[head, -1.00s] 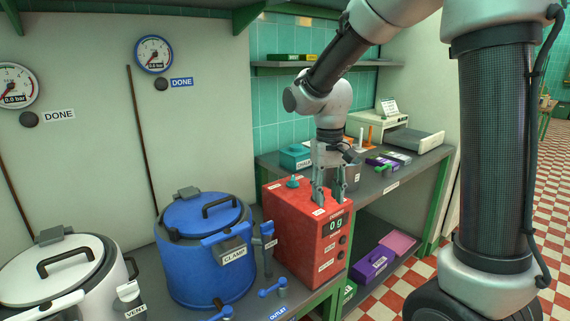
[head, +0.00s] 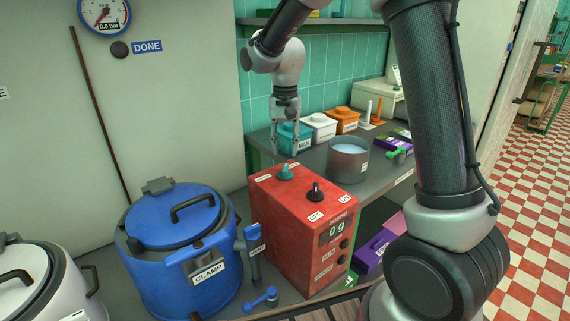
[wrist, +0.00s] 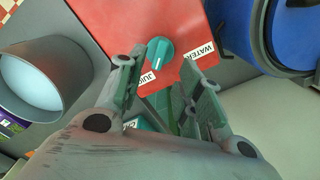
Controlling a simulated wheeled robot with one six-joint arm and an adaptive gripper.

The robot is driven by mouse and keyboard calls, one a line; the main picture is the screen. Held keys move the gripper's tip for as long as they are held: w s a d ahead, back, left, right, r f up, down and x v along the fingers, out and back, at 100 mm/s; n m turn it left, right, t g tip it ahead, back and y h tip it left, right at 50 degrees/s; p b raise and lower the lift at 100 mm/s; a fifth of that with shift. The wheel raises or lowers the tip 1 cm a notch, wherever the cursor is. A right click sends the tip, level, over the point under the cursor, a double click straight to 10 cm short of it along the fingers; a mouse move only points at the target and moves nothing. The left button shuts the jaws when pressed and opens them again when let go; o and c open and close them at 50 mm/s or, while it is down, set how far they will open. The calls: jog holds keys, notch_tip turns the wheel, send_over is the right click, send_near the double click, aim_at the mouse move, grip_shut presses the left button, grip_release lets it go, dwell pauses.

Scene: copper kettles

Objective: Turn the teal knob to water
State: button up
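The red dispenser box (head: 290,235) stands on the counter with a display reading 0 g. The teal knob (head: 285,172) is on its top, towards the back; in the wrist view the teal knob (wrist: 160,52) lies between labels reading JUICE (partly hidden) and WATER (wrist: 201,50). My gripper (head: 286,150) hangs fingers-down, just above and behind the knob in the head view. Its fingers are apart with nothing between them in the wrist view (wrist: 162,82), and the knob lies beyond them.
A metal pot (head: 348,163) of pale liquid stands right of the box. A blue kettle (head: 175,255) with a CLAMP label stands left. Teal, white and orange (head: 341,121) containers line the back.

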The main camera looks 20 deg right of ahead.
aim_at(285, 167)
notch_tip(285, 167, down, 7)
jog(key=shift+f, duration=0.1)
dwell(0.3)
grip_shut()
